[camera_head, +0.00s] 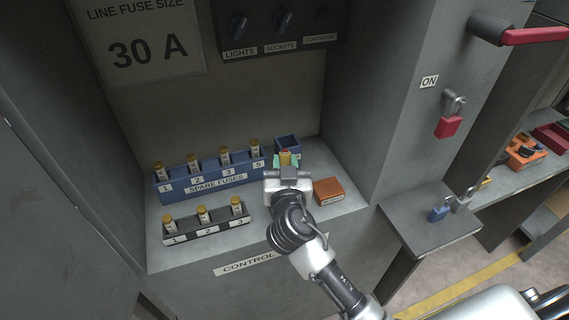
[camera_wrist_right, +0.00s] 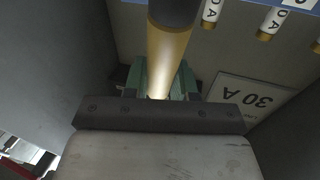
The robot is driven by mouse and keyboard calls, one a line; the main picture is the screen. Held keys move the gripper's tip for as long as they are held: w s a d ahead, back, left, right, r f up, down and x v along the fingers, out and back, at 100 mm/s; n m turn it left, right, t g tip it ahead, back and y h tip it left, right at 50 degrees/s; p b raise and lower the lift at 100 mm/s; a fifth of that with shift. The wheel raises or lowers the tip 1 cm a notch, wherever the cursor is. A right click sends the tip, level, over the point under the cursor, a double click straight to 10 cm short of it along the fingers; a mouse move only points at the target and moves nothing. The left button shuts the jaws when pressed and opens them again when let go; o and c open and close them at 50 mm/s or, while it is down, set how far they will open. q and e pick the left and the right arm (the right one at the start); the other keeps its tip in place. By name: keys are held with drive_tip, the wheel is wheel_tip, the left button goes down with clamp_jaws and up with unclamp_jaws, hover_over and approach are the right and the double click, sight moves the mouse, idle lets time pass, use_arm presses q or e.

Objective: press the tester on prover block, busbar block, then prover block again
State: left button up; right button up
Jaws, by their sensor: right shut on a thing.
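My right gripper (camera_head: 286,165) is shut on the tester, a yellow rod with a dark end. The tester (camera_head: 286,157) shows between the green fingertips, and it fills the top middle of the right wrist view (camera_wrist_right: 168,55). In the head view it is right at a small open blue box (camera_head: 288,143); whether it is inside or in front is unclear. An orange block (camera_head: 329,187), possibly the prover block, lies right of the gripper. A black block (camera_head: 208,232) with three upright fuses, labelled 1, 2, 3, possibly the busbar block, stands at front left. My left gripper is out of view.
A blue spare-fuses rack (camera_head: 210,183) with several upright fuses stands behind the black block. The cabinet's side walls enclose the shelf. A red-handled switch (camera_head: 535,36) and a red padlock (camera_head: 449,126) are on the right. Bare shelf lies between the black block and my arm.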

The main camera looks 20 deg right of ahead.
drive_tip(key=shift+s+f+b, duration=0.1)
drive_tip(key=shift+f+b, duration=0.5)
drive_tip(key=shift+b, duration=0.1)
idle(1.7)
drive_tip(key=shift+r+p, duration=2.55)
drive_tip(key=shift+r, duration=1.15)
drive_tip(key=d+p, duration=0.2)
drive_tip(key=d, duration=1)
drive_tip(key=f+b, duration=0.3)
drive_tip(key=f, duration=0.1)
drive_tip(key=f+b, duration=0.2)
drive_tip(key=shift+w+b, duration=0.3)
drive_tip(key=shift+b, duration=0.05)
drive_tip(key=shift+f+b, duration=0.5)
drive_tip(key=shift+f, duration=0.1)
